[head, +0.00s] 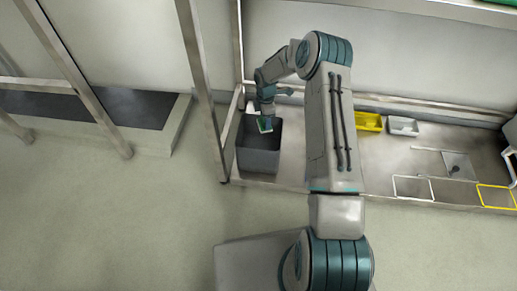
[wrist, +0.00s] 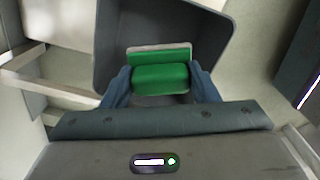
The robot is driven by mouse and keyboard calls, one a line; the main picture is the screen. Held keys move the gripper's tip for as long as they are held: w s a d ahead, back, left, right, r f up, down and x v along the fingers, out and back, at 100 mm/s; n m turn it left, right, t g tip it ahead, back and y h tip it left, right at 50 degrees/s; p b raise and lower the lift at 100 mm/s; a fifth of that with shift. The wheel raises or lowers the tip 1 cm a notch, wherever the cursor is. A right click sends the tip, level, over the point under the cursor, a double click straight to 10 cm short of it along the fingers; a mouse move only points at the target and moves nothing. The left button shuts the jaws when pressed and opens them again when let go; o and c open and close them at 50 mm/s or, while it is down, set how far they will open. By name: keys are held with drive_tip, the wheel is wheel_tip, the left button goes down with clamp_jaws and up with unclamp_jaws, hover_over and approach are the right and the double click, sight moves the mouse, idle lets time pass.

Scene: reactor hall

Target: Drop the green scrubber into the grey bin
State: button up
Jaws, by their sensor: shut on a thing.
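The green scrubber (wrist: 160,78) is a green block with a pale edge, held between the two fingers of my gripper (wrist: 160,86) in the wrist view. It also shows as a small green and white piece in the head view (head: 265,124). My gripper (head: 267,117) is shut on it. The grey bin (head: 259,160) is an open-topped box on the metal counter in the head view. The scrubber is over the bin's opening, towards its back edge. In the wrist view the bin's walls (wrist: 113,42) surround the scrubber on the left, top and right.
A yellow tray (head: 368,122) and a white tray (head: 403,126) stand on the counter right of my arm. White and yellow outlined squares (head: 497,196) lie further right. A metal post (head: 205,85) rises just left of the bin.

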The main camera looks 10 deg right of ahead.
drive_tip(key=o, duration=1.1)
wheel_tip(320, 180, up, 8)
drive_tip(key=p, duration=0.3)
drive_tip(key=shift+a+f, duration=0.1)
drive_tip(key=shift+f, duration=0.1)
drive_tip(key=shift+s+f, duration=0.1)
